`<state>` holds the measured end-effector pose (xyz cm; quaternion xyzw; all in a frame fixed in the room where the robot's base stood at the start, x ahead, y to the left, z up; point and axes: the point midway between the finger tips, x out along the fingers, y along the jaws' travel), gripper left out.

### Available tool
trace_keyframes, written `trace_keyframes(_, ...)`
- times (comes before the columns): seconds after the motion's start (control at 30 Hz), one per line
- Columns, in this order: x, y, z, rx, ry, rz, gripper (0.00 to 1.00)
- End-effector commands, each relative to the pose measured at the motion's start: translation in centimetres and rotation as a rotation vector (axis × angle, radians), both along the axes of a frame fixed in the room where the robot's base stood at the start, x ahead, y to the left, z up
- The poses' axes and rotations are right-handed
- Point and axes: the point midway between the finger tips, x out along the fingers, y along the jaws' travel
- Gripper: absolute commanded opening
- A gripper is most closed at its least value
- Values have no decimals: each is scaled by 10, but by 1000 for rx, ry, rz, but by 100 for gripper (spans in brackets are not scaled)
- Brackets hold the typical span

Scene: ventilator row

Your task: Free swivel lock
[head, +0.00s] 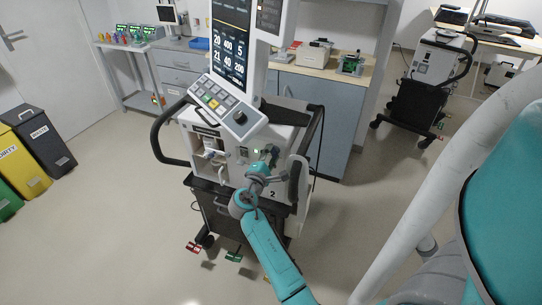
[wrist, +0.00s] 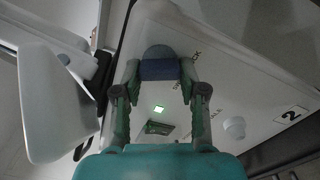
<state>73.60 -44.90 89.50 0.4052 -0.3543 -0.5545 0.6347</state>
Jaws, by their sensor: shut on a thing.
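My gripper (wrist: 160,92) is shut on a blue-grey, round-ended piece (wrist: 159,66) on the white panel of the ventilator. Dark print beside this piece is partly hidden and seems to end in "OCK". In the head view my gripper (head: 265,160) is against the front of the ventilator (head: 228,160), right of its white tubing; the held piece is hard to make out there. Low on the ventilator, a red pedal (head: 193,247) and a green pedal (head: 234,256) show near the floor.
Black side handles (head: 160,135) flank the ventilator. A counter (head: 325,95) stands behind it. Bins (head: 45,140) are at left. The floor at front left is clear.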

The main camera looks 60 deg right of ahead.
Motion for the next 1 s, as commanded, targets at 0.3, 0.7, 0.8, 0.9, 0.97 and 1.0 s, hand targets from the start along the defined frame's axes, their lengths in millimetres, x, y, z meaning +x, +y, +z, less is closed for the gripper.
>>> trace_keyframes(0.3,0,0,1,35,-255,0,7)
trace_keyframes(0.7,0,0,1,58,-423,0,7)
trace_keyframes(0.8,0,0,1,60,-437,0,7)
trace_keyframes(0.9,0,0,1,62,-444,-1,7)
trace_keyframes(0.97,0,0,1,62,-446,-1,7)
trace_keyframes(1.0,0,0,1,62,-446,-1,7)
